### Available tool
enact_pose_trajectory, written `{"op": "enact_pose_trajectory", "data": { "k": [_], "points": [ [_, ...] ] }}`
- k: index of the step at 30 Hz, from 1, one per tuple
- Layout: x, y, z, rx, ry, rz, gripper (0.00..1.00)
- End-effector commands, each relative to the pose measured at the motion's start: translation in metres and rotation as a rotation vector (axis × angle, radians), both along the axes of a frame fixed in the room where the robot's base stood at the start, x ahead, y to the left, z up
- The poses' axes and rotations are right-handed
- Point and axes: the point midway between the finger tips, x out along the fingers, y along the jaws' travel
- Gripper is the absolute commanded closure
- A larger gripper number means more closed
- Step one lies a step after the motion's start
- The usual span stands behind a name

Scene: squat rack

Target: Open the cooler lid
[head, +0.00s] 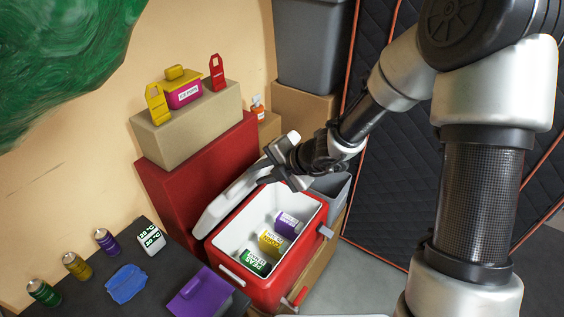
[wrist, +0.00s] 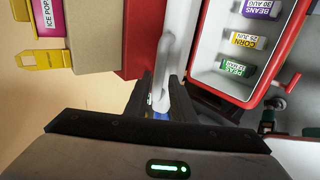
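In the wrist view, the lid (wrist: 166,62) shows edge-on, beside the cooler (wrist: 272,72). My gripper (head: 284,172) is at the lid's far upper end, with its fingers spread. In the wrist view, the lid edge runs down between the dark fingers (wrist: 164,98). Whether either finger touches it I cannot tell.
A red box (head: 190,170) and a tan box (head: 185,130) with ice pop items stand behind the lid. A dark table (head: 180,275) at front left holds several cans, a blue cloth and a purple item. A grey bin (head: 330,188) is right of the cooler.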

Motion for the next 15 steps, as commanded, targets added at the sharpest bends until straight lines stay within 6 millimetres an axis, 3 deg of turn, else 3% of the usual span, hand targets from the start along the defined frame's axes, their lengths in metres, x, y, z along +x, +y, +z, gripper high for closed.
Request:
{"op": "enact_pose_trajectory", "data": {
  "k": [1, 6, 15],
  "points": [
    [-0.004, -0.01, 0.014, -0.001, -0.004, -0.003, 0.78],
    [-0.022, -0.035, 0.041, -0.003, -0.002, -0.004, 0.78],
    [-0.042, -0.063, 0.068, -0.001, -0.001, -0.001, 0.78]
  ]
}}
